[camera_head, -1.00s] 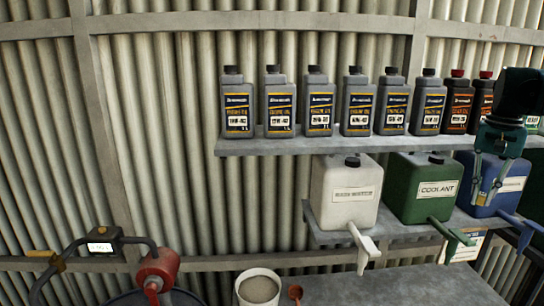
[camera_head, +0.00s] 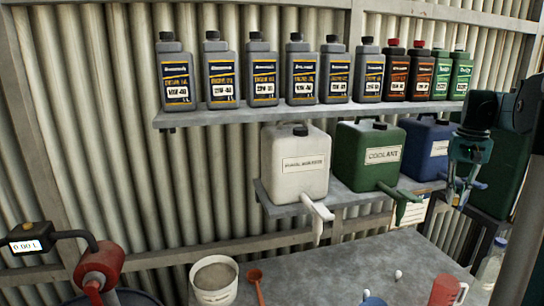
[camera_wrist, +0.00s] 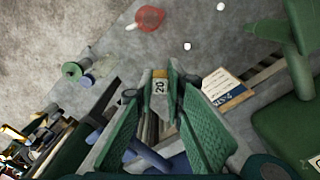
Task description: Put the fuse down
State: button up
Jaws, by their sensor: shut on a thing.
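My gripper (camera_head: 463,188) hangs at the right in the head view, above the grey workbench (camera_head: 345,262) and in front of the blue container's right side. In the wrist view, its two green fingers (camera_wrist: 161,84) are closed around a small fuse (camera_wrist: 159,87) marked "20", with a yellowish end. The fuse is held clear of the bench, which shows at upper left in the wrist view. In the head view the fuse is too small to make out between the fingers.
A red jug (camera_head: 444,291), a blue mug (camera_head: 372,299), a small white object (camera_head: 398,274) and a bucket (camera_head: 214,281) stand on or by the bench. White (camera_head: 297,165), green (camera_head: 368,155) and blue (camera_head: 425,150) containers with spouts sit on a shelf above. The bench middle looks clear.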

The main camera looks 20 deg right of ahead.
jog(key=shift+w+d+f+b, duration=0.15)
jog(key=shift+f+b, duration=0.45)
jog(key=shift+f, duration=0.45)
jog(key=shift+d+f+b, duration=0.15)
jog(key=shift+f+b, duration=0.4)
jog(key=shift+f, duration=0.5)
jog(key=w+a, duration=0.4)
jog(key=a, duration=0.1)
jog(key=shift+w+a, duration=0.2)
jog(key=shift+w, duration=0.05)
jog(key=shift+r, duration=0.1)
notch_tip(320, 180, up, 11)
jog(key=a+n+p, duration=0.7)
jog(key=a+n, duration=0.1)
jog(key=a, duration=2.5)
notch_tip(320, 180, down, 37)
jog(key=shift+w+d, duration=0.2)
